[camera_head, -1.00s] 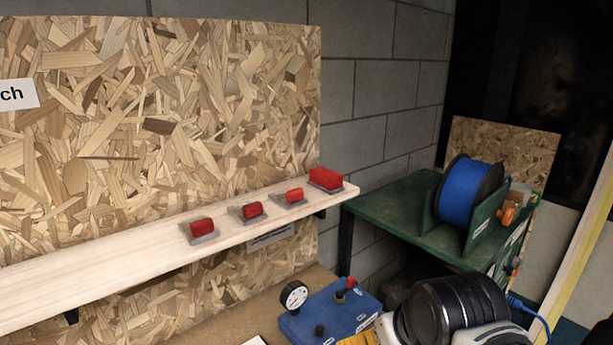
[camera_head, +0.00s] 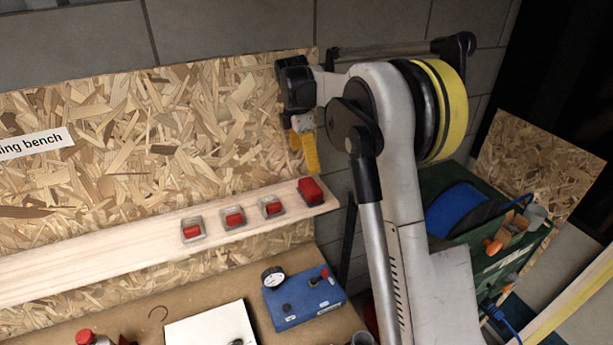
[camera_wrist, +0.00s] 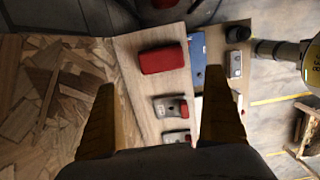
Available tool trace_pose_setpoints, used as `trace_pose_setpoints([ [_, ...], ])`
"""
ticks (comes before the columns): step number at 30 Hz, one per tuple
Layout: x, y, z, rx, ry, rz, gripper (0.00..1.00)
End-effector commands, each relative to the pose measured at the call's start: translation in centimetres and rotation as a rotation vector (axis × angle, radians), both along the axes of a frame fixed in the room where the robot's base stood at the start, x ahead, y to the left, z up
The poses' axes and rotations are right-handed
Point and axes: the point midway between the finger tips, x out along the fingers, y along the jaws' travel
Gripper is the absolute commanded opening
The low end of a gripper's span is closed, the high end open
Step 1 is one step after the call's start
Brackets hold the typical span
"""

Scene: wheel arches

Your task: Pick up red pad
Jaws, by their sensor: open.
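A large red pad (camera_head: 311,190) lies at the right end of a pale wooden shelf (camera_head: 110,252). Several smaller red pads, such as this one (camera_head: 271,208), sit on grey plates in a row to its left. My gripper (camera_head: 305,165), with yellow fingers, is open and empty above the large pad. In the wrist view the large red pad (camera_wrist: 163,59) shows whole, beyond and between the spread fingertips (camera_wrist: 160,82), apart from them. Two smaller pads (camera_wrist: 172,107) show nearer the palm; the palm hides the rest.
A chipboard panel (camera_head: 180,130) stands behind the shelf, close to my gripper. Below, a bench holds a blue box (camera_head: 303,297) with a gauge and a white board (camera_head: 212,327). A green stand with a blue reel (camera_head: 455,210) is at right.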

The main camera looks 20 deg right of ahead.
Motion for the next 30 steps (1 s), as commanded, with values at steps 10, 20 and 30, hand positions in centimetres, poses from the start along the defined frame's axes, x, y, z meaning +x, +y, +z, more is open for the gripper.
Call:
trace_pose_setpoints([
  [10,0.2,-0.8,-5.0,0.000,0.007,0.014,1.00],
  [20,-0.3,-1.6,-8.8,0.000,0.006,0.012,1.00],
  [30,-0.3,-1.7,-10.7,0.000,0.006,0.013,1.00],
])
